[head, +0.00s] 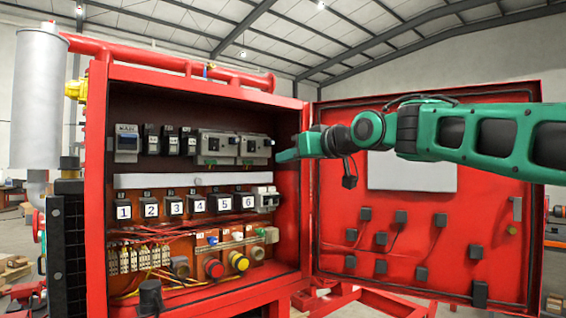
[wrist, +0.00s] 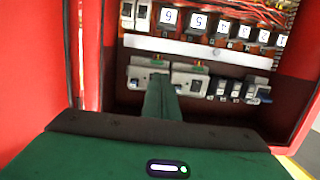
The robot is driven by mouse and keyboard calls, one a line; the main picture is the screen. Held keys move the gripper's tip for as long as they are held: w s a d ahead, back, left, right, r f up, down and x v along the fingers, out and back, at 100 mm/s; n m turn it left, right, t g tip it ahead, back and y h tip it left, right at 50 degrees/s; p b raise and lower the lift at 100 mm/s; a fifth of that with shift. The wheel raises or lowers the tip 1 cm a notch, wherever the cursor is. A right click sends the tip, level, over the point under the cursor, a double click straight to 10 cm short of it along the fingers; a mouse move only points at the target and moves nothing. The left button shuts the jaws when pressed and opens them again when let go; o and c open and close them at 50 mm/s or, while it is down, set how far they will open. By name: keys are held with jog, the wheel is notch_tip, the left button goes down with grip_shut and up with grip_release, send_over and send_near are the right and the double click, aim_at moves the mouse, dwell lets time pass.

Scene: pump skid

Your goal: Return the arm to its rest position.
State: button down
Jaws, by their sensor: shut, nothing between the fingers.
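My green arm reaches in from the right in the head view. Its gripper (head: 284,155) points left at the right side of the open red cabinet (head: 97,200), in front of the upper row of devices. The fingers are shut together with nothing between them. In the wrist view, which shows the cabinet upside down, the shut fingers (wrist: 161,95) overlap the view of two grey devices (wrist: 190,78). I cannot tell whether the fingertips touch anything.
The open red door (head: 480,215) stands right of the cabinet, behind my arm. Inside are numbered breakers (head: 172,207), a red button (head: 213,268), a yellow button (head: 238,261) and loose wires. A grey cylinder (head: 38,100) stands at left.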

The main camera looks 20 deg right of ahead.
jog(key=s+d+f+m+g+h, duration=0.2)
jog(key=s+d+f, duration=0.2)
jog(key=f, duration=0.5)
jog(key=s+d+f+m+g+h, duration=0.1)
jog(key=s+d+f+m+g, duration=0.2)
jog(key=f, duration=0.6)
jog(key=s+d+f+g+h, duration=0.2)
jog(key=s+d+f, duration=0.35)
jog(key=f, duration=0.35)
jog(key=s+d+f+m+g, duration=0.1)
jog(key=s+f+g, duration=0.3)
jog(key=s+f, duration=0.6)
jog(key=s+f+m+g, duration=0.4)
jog(key=s+f, duration=0.6)
jog(key=s, duration=0.5)
jog(key=shift+s+d+g, duration=0.3)
jog(key=shift+s+d, duration=0.1)
jog(key=shift+w+f, duration=0.3)
jog(key=shift+w, duration=0.35)
